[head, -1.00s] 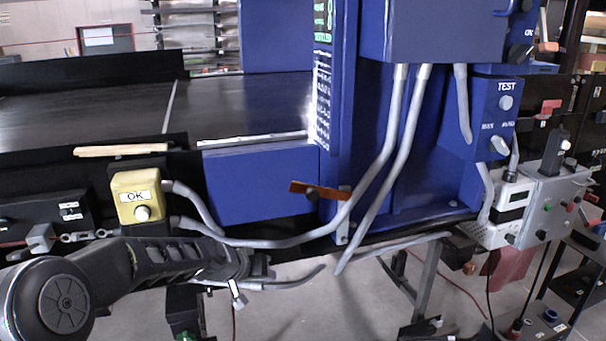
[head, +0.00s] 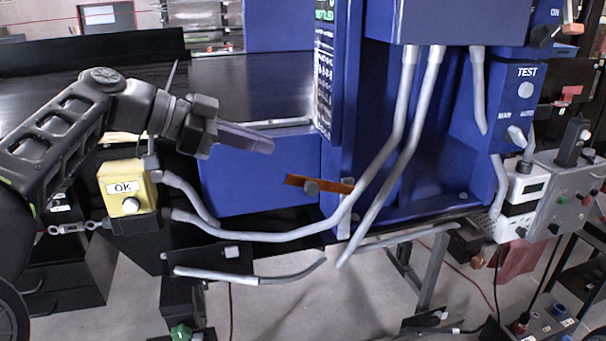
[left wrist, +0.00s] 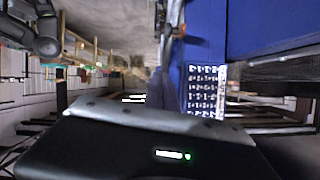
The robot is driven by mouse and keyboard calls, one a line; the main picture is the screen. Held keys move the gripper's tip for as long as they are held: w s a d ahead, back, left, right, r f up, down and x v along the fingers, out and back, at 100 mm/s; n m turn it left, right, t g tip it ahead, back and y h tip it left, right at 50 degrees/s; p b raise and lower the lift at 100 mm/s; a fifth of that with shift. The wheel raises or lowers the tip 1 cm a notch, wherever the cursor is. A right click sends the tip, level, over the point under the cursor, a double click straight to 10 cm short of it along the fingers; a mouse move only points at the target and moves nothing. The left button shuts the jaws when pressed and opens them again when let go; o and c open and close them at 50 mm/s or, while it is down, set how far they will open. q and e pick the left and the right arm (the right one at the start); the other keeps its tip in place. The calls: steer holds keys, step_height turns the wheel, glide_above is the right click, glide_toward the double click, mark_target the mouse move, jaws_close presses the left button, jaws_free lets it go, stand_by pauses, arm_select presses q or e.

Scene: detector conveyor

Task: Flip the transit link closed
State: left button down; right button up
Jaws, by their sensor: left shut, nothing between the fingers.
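The transit link, an orange-brown bar (head: 336,186) with a dark round knob (head: 311,187), lies nearly level across the lower front edge of the blue detector housing (head: 262,178). Its right end meets a grey cable, which hides part of what is there. My left gripper (head: 268,145) is shut and empty. It points right, up and to the left of the link, in front of the blue housing and apart from the link. In the left wrist view the dark gripper body fills the bottom; the link cannot be made out there. My right gripper is not in view.
Grey cables (head: 390,150) hang in front of the housing and run left to the yellow OK box (head: 127,190), just below my left arm. A blue TEST panel (head: 518,110) stands at the right. The dark conveyor belt (head: 240,85) lies behind.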

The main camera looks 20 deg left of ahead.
arm_select(q)
steer(key=shift+d, duration=0.1)
steer(key=w+d+f+p, duration=0.2)
steer(key=w+d+f, duration=0.3)
steer(key=f, duration=0.3)
steer(key=shift+w+d+p, duration=0.2)
steer(key=shift+d+p, duration=0.15)
steer(key=shift+d, duration=0.3)
steer(key=shift+f, duration=0.1)
